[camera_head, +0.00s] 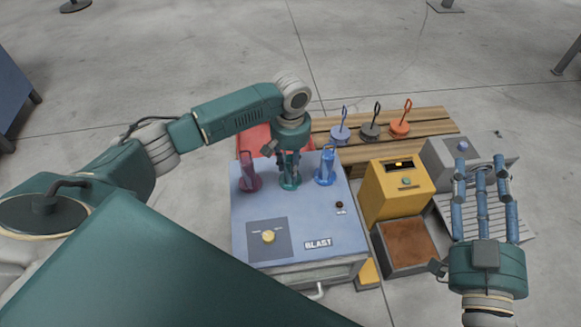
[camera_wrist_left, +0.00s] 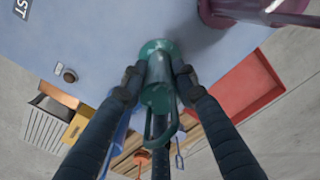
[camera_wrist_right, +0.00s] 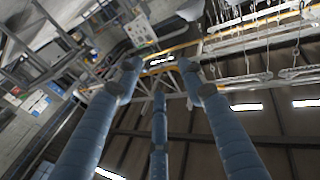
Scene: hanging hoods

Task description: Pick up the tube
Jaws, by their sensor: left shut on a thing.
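A teal tube (camera_head: 289,184) with a wide foot and a loop handle is upright on or just above the blue top of the machine marked BLAST. My left gripper (camera_head: 288,167) is over it from above, shut on it. In the left wrist view the teal tube (camera_wrist_left: 158,80) is between the fingers. I cannot tell whether its foot touches the top. A maroon tube (camera_head: 250,177) stands to its left and a blue tube (camera_head: 325,168) to its right. My right gripper (camera_head: 482,175) is open and empty at the right, fingers spread.
The BLAST machine (camera_head: 308,225) has a knob and a front handle. A wooden pallet (camera_head: 440,124) behind bears blue, black and orange looped pieces. A yellow box (camera_head: 396,190), a brown-filled bin (camera_head: 408,245) and a red container (camera_head: 255,137) are close by.

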